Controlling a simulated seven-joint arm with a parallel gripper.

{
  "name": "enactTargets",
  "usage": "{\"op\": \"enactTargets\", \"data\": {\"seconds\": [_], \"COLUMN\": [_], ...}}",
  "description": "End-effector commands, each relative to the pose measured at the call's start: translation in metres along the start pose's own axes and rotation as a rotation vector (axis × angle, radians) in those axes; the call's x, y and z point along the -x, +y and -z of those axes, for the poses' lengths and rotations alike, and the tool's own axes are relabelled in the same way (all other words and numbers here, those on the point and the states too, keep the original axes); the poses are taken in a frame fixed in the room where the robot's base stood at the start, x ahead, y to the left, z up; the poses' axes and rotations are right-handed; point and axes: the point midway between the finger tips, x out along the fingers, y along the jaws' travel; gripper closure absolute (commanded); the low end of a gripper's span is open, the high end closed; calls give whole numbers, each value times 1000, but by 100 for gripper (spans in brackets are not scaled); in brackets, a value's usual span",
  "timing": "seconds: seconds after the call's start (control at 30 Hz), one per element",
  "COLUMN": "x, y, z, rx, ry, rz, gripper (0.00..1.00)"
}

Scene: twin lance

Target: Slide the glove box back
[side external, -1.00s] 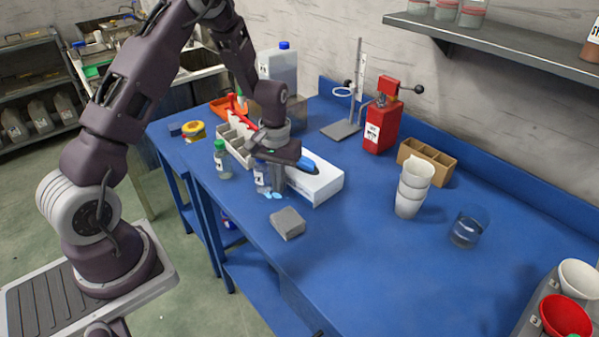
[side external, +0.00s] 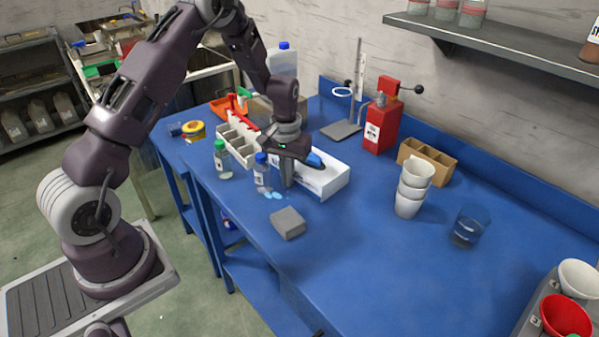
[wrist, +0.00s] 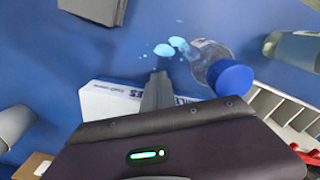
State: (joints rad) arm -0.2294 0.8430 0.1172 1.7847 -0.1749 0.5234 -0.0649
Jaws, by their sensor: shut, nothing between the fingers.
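The glove box (side external: 325,182) is a white carton with blue showing at its top, lying on the blue bench in the side view. In the wrist view its lettered side (wrist: 108,103) shows beyond my gripper, partly hidden by it. My gripper (side external: 287,186) is shut and empty, pointing down at the box's near left side. Its closed fingers (wrist: 159,82) stand right against the lettered side in the wrist view; contact looks likely, but I cannot be sure.
A blue-capped bottle (side external: 261,175) stands just left of my gripper, near light blue drops (side external: 272,195). A green-capped bottle (side external: 222,160) and white divided rack (side external: 238,142) stand further left. A grey block (side external: 287,223) lies in front. Stacked cups (side external: 411,190) stand right, with bare bench between.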

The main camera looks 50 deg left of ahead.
Motion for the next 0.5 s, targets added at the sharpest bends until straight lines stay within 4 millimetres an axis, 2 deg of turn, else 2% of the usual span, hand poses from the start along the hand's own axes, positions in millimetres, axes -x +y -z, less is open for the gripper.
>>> {"op": "enactTargets", "data": {"seconds": [0.3, 0.5], "x": [0, 0], "y": [1, 6], "z": [2, 10], "rx": [0, -1], "ry": [0, 2], "rz": [0, -1], "gripper": [100, 100]}}
